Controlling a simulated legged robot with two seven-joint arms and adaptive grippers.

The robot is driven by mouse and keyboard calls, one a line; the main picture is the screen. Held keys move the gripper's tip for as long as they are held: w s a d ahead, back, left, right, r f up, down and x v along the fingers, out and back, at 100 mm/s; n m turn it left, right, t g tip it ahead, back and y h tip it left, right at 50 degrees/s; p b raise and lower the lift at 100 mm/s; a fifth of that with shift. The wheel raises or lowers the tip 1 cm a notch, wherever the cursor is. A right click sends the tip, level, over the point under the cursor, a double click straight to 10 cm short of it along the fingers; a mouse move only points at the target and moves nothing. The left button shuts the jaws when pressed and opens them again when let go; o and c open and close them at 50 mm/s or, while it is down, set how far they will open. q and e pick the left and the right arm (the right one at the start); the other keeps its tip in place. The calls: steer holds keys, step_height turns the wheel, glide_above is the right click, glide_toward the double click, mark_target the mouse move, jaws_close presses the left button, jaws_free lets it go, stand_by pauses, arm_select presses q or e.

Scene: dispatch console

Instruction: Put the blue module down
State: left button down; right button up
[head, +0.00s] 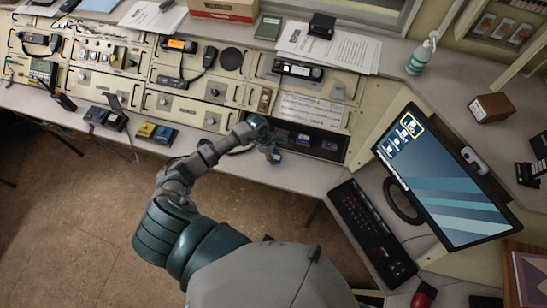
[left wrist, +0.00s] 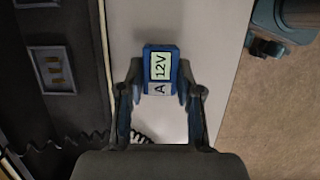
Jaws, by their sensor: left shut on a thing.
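The blue module (left wrist: 161,65) is a small blue block with pale labels reading "12V" and "A". My left gripper (left wrist: 160,84) is shut on it, with one finger on each side. In the head view my left gripper (head: 270,150) is at the front of the console, just in front of a dark bay (head: 312,142). The module shows there only as a small patch (head: 275,158) at the fingertips. In the left wrist view the pale desk top (left wrist: 205,30) lies behind the module. I cannot tell whether the module touches it. My right gripper is not in view.
A yellow module (head: 145,130) and another blue one (head: 164,135) stand on the desk ledge to the left. A keyboard (head: 368,228) and monitor (head: 440,178) are at the right. The ledge (head: 300,175) near my gripper looks clear. A pinned socket (left wrist: 55,68) sits in the dark panel.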

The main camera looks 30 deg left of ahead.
arm_select(q)
steer(key=shift+x, duration=0.9)
steer(key=shift+d, duration=0.15)
steer(key=c, duration=0.8)
jaws_free()
steer(key=shift+f, duration=0.1)
steer(key=shift+o, duration=0.2)
steer(key=shift+a, duration=0.2)
steer(key=v, duration=1.2)
steer(key=shift+d, duration=0.2)
